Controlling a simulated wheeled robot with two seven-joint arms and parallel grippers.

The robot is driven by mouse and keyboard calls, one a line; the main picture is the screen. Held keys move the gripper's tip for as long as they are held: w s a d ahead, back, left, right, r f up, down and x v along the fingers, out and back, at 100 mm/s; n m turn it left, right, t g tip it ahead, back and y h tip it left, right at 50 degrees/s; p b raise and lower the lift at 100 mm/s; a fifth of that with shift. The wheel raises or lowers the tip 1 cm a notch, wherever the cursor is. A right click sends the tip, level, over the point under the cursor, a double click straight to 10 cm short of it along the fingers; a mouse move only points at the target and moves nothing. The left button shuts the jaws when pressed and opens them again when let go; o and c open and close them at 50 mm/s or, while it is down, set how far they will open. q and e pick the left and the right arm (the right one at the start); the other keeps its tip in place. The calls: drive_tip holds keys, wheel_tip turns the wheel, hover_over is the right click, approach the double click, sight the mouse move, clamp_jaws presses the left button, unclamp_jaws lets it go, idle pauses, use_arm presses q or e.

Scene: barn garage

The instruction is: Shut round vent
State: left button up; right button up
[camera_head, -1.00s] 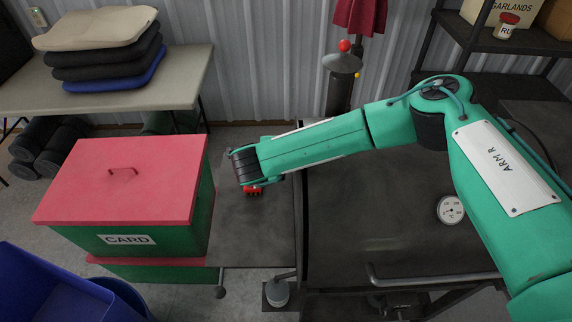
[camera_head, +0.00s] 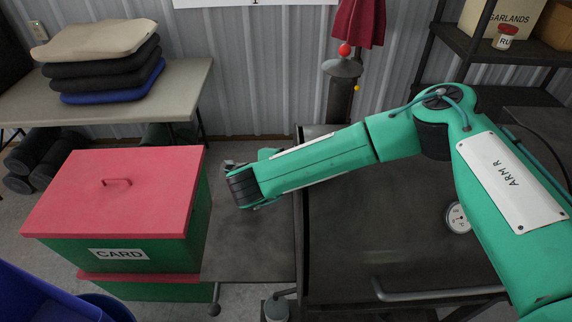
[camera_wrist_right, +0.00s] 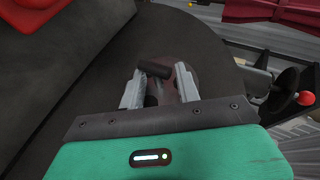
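My right gripper (camera_wrist_right: 160,88) shows in the right wrist view with its two grey fingers apart. A dark cylindrical knob (camera_wrist_right: 153,69) lies across the space at the fingertips, in front of a dull reddish-brown round plate (camera_wrist_right: 175,62), which looks like the round vent. I cannot tell whether a finger touches the knob, or how far the vent is open. In the head view my right arm reaches left across the dark metal cooker (camera_head: 400,240) to its left end. The vent is not visible there. My left gripper is in neither view.
A grey side shelf (camera_head: 245,245) projects left of the cooker, beside a green box with a red lid (camera_head: 115,190) marked CARD. A chimney with a red ball (camera_head: 345,50) rises behind the cooker; the ball also shows in the wrist view (camera_wrist_right: 305,98). A handle (camera_head: 440,292) runs along the front.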

drive_tip(key=o, duration=0.4)
drive_tip(key=shift+s+a+f, duration=0.4)
drive_tip(key=shift+a+f, duration=0.05)
drive_tip(key=shift+a, duration=0.05)
drive_tip(key=shift+c, duration=0.2)
drive_tip(key=shift+o, duration=1)
drive_tip(key=shift+w+a+r, duration=0.1)
drive_tip(key=shift+w+a, duration=0.05)
drive_tip(key=shift+a, duration=0.15)
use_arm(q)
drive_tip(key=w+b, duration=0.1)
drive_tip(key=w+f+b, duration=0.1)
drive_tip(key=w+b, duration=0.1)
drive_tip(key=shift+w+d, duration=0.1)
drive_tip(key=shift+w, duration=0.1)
use_arm(e)
drive_tip(key=v, duration=1.3)
drive_tip(key=shift+s+r, duration=0.25)
drive_tip(key=shift+s, duration=0.1)
